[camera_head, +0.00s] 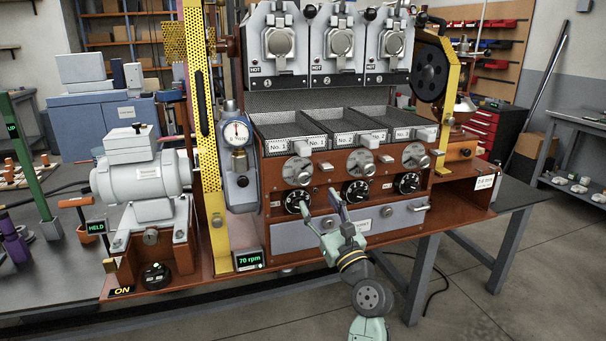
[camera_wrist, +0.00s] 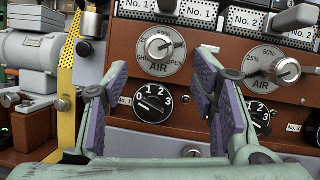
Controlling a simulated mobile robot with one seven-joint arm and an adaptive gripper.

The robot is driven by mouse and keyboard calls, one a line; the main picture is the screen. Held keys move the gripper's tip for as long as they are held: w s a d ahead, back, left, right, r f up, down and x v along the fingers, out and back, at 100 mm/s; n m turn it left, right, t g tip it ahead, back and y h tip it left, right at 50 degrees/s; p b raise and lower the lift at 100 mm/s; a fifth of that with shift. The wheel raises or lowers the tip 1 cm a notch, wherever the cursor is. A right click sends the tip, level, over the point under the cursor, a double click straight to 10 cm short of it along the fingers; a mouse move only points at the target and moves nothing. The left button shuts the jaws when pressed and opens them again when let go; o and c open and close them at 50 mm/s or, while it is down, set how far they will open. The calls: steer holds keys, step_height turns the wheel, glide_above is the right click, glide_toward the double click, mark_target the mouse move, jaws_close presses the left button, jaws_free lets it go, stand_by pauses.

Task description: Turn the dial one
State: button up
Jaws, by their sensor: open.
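Dial one (camera_head: 297,202) is the left of three black dials on the brown roaster front. In the wrist view the black dial (camera_wrist: 153,101) has white marks 0 to 3 and shows between my fingers. Its exact pointer setting is too small to read. My gripper (camera_head: 322,208) is open and empty in front of the panel, just right of dial one in the head view. In the wrist view my gripper (camera_wrist: 162,75) has its purple-padded fingers apart on either side of the dial; contact is not visible. The middle dial (camera_head: 355,191) is partly hidden by the right finger in the wrist view.
Silver AIR knobs (camera_head: 298,171) sit above the black dials. A grey drawer (camera_head: 390,217) with a handle lies below them. A yellow perforated guard (camera_head: 208,130) and a gauge (camera_head: 237,133) stand left.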

mark_target(305, 181)
steer(key=p+x, duration=0.1)
steer(key=x, duration=0.8)
steer(key=shift+w+a+p, duration=0.1)
steer(key=shift+a+p, duration=0.1)
steer(key=shift+p, duration=0.15)
steer(key=c, duration=1.1)
steer(key=shift+c, duration=0.2)
